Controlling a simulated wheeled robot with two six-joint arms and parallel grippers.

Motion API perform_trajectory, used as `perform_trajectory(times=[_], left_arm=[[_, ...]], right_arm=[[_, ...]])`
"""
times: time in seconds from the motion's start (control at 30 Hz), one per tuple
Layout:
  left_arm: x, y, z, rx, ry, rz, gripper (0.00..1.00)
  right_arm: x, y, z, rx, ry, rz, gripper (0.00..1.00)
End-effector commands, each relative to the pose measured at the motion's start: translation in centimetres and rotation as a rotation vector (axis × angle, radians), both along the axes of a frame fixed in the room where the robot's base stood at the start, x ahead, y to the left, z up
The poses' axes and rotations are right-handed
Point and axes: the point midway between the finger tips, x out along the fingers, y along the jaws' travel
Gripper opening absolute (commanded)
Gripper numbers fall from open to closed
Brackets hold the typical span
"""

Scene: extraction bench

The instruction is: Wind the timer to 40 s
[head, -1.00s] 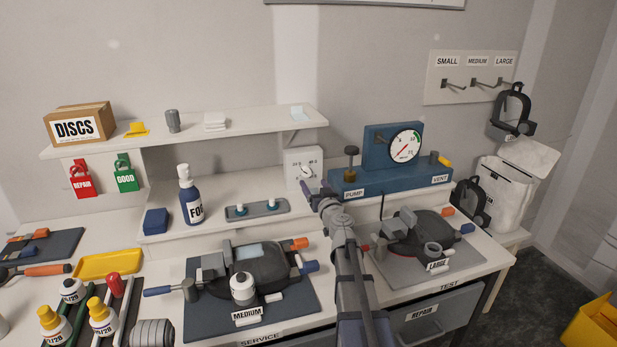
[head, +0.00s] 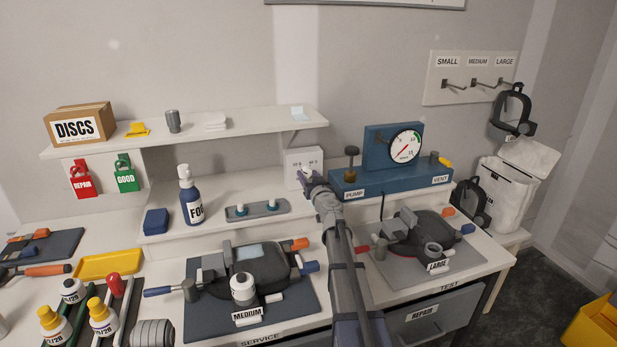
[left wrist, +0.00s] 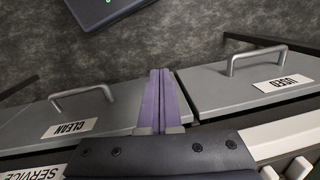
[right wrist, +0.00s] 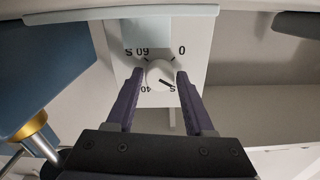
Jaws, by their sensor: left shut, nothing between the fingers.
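My left gripper (left wrist: 158,75) is shut and empty above drawer fronts.
The blue pump and gauge unit (head: 380,172) stands just right of the timer. The white shelf (head: 230,126) hangs above. Masks marked MEDIUM (head: 255,270) and LARGE (head: 420,235) lie on the bench in front.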

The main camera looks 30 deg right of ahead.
Motion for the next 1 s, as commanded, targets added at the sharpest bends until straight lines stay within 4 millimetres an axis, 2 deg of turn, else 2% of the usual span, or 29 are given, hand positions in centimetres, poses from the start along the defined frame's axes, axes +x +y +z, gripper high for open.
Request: perform_trajectory(times=[0.07, 0.43, 1.0], left_arm=[[0.00, 0.00, 0.00, 0.000, 0.000, 0.000, 0.00], [0.00, 0.00, 0.00, 0.000, 0.000, 0.000, 0.00], [0.00, 0.00, 0.00, 0.000, 0.000, 0.000, 0.00]], right_arm=[[-0.01, -0.01, 0.00, 0.000, 0.000, 0.000, 0.43], [-0.01, -0.01, 0.00, 0.000, 0.000, 0.000, 0.01], [-0.01, -0.02, 0.00, 0.006, -0.001, 0.000, 0.00]])
